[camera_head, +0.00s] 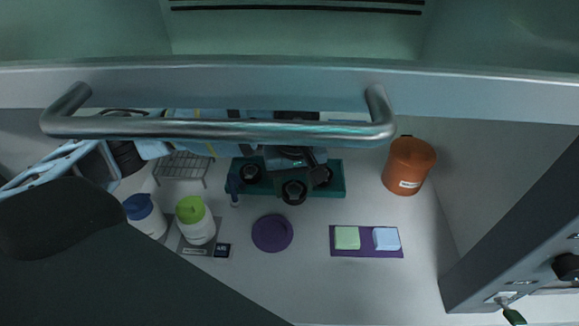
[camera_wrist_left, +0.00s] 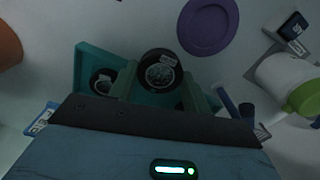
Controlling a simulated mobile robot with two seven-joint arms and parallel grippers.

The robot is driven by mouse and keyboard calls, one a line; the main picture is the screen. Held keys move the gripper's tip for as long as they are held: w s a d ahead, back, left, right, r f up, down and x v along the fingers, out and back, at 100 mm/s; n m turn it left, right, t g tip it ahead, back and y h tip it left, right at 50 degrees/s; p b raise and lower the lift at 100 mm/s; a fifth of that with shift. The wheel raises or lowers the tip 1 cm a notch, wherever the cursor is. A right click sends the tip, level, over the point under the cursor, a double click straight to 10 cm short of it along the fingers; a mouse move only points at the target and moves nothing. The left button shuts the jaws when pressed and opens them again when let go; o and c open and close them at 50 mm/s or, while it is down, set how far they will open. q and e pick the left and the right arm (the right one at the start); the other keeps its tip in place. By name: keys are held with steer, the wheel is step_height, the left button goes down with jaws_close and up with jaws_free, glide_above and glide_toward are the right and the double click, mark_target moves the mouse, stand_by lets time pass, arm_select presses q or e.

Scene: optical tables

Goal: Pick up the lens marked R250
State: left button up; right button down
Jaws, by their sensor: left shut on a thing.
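A teal tray (camera_head: 338,190) holds black-rimmed round lenses. My left gripper (camera_head: 294,174) reaches over it from behind the hood's handle. In the left wrist view, my left gripper (camera_wrist_left: 160,88) is shut with one finger on each side of a black-rimmed lens (camera_wrist_left: 160,72), which also shows in the head view (camera_head: 294,192) at the tray's front edge. A second lens (camera_head: 320,176) is right of it, and a third lens (camera_head: 250,174) is left. The rim labels are too small to read, so I cannot tell which is R250. My right gripper is not in view.
A metal handle bar (camera_head: 220,129) crosses above the arm. An orange container (camera_head: 409,165) stands right. A green-capped bottle (camera_head: 196,222) and a blue-capped bottle (camera_head: 144,214) stand left. A purple disc (camera_head: 272,233) and a purple mat (camera_head: 366,252) lie in front. The floor between them is clear.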

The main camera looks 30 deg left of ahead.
arm_select(q)
steer(key=s+d, duration=0.4)
steer(key=s, duration=0.1)
steer(key=shift+s+d+r, duration=0.15)
steer(key=shift+d+r, duration=0.1)
steer(key=shift+r, duration=0.05)
steer(key=shift+b, duration=0.3)
